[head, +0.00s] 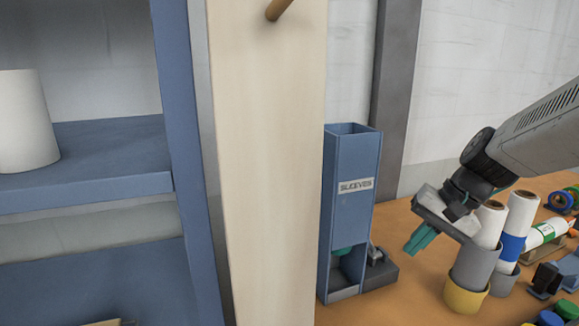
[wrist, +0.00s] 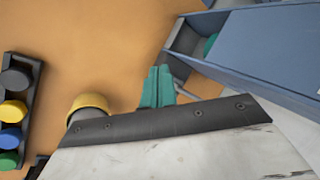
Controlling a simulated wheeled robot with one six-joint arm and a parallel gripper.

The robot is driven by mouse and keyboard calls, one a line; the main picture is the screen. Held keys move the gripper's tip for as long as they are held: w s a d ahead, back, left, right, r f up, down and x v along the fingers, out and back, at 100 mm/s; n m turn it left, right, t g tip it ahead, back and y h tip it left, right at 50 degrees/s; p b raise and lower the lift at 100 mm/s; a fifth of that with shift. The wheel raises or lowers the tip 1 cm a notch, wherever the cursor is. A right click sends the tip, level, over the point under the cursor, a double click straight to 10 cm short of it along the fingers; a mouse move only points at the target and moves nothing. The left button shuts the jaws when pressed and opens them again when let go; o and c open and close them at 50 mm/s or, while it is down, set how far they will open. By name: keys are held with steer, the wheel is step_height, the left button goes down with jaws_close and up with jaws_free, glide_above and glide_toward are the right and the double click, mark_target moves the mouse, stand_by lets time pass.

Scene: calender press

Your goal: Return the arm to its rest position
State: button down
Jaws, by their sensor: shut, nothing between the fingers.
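My gripper (head: 420,238) shows at the right of the head view, at the end of my grey arm. Its teal fingers point down and left above the orange bench top. In the wrist view the fingers (wrist: 157,87) are together with nothing between them. The gripper is between the blue sleeves dispenser (head: 352,215) on its left and a grey and yellow cup holding a white roll (head: 490,225) on its right. In the head view the gripper overlaps part of this roll; I cannot tell whether they touch.
A second white roll with a blue band (head: 513,243) stands behind the first. A rack of colored caps (wrist: 14,110) shows in the wrist view. A pale wooden post (head: 268,180) and a blue shelf (head: 90,155) with a white roll (head: 25,122) stand left. Bare bench (head: 410,290) lies below my gripper.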

steer(key=s+d+r+n+h, duration=0.1)
steer(key=s+n+h, duration=0.4)
steer(key=s, duration=1.6)
steer(key=shift+s+d+r, duration=0.15)
steer(key=shift+d+r, duration=0.05)
steer(key=shift+r, duration=0.4)
